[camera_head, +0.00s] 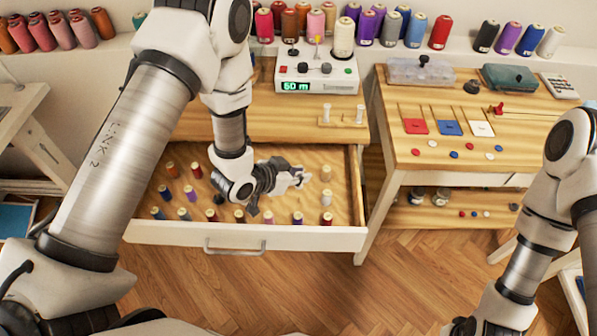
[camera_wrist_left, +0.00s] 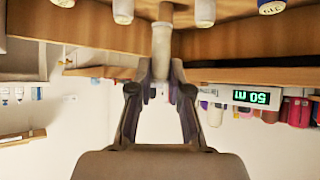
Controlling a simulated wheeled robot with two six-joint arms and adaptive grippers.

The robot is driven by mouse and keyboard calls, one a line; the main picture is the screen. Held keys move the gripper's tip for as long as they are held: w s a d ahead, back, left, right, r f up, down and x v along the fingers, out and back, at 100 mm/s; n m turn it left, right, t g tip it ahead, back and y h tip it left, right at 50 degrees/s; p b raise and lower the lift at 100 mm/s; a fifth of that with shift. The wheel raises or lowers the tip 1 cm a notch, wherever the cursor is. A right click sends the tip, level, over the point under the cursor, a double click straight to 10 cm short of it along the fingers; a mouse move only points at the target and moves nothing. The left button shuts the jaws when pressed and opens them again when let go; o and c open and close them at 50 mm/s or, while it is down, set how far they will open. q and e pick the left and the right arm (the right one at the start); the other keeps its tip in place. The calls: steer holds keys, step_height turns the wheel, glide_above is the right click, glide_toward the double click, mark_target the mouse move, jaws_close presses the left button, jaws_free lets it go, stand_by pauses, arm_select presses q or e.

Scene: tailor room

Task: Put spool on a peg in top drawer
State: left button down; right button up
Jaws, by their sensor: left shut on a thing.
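The top drawer (camera_head: 320,238) is pulled open, and several coloured spools (camera_head: 190,193) stand upright in rows in it. My left gripper (camera_head: 301,177) is over the right part of the drawer. It is shut on a pale spool, which shows between the fingertips (camera_wrist_left: 161,72) in the upside-down wrist view as a whitish cylinder (camera_wrist_left: 161,42). The held spool lines up with the drawer floor in that view; whether it touches a peg I cannot tell. My right gripper's fingers are out of frame.
A white device with a green display (camera_head: 317,75) sits on the table above the drawer. A wooden side table (camera_head: 440,152) at right holds cards and buttons. Spools line the shelf behind.

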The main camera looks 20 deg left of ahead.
mark_target(298, 188)
arm_select(q)
steer(key=shift+f+b, duration=1.15)
steer(key=shift+f, duration=0.45)
steer(key=shift+r, duration=0.15)
steer(key=shift+f+b, duration=0.9)
steer(key=shift+f, duration=0.55)
steer(key=shift+f, duration=0.2)
steer(key=shift+f+b, duration=0.5)
steer(key=shift+f, duration=0.1)
steer(key=c, duration=1)
jaws_free()
steer(key=shift+r, duration=0.1)
